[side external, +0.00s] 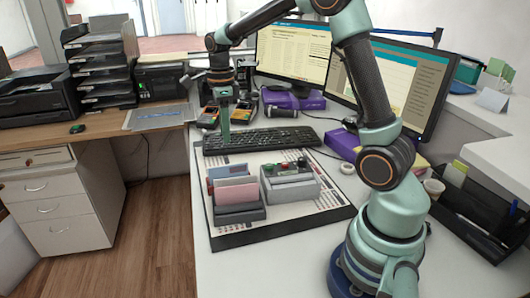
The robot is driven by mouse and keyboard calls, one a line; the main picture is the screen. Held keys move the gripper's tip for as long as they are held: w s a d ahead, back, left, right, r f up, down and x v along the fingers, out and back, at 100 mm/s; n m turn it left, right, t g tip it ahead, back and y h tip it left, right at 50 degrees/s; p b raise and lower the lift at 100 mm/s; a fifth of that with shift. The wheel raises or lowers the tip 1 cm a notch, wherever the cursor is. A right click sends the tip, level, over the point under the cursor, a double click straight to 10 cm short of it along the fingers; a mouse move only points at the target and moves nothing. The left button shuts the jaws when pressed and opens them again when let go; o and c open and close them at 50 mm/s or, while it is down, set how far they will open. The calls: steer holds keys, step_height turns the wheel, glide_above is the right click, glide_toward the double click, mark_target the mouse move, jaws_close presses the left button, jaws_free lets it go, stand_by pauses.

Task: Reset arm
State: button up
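My teal and black arm rises from the right front of the counter and arches over to the left. My gripper (226,136) points down above the left end of the black keyboard (262,138). It shows nearly edge-on, so I cannot tell whether its fingers are open or shut. No held object is visible in it. Below and in front of it, a grey holder (240,213) with pink and blue-grey cards and a grey box (292,190) with small red and green items stand on a dark-edged mat (320,217).
Two monitors (292,52) stand behind the keyboard. Card terminals (208,117) sit close to my gripper, on its left. A purple box (292,100) lies under the left monitor. A black organizer (470,215) and a cup (433,188) stand right of my base. The counter's front is bare.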

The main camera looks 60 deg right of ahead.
steer(key=s+a+r+n+t, duration=0.2)
steer(key=s+a+n, duration=0.3)
steer(key=n, duration=0.8)
steer(key=s+a+r+n+t, duration=0.3)
steer(key=s+a+r+n, duration=0.2)
steer(key=s+n, duration=0.4)
steer(key=shift+s+r+n+t, duration=0.15)
steer(key=shift+s+n+t, duration=0.2)
steer(key=shift+n, duration=1.95)
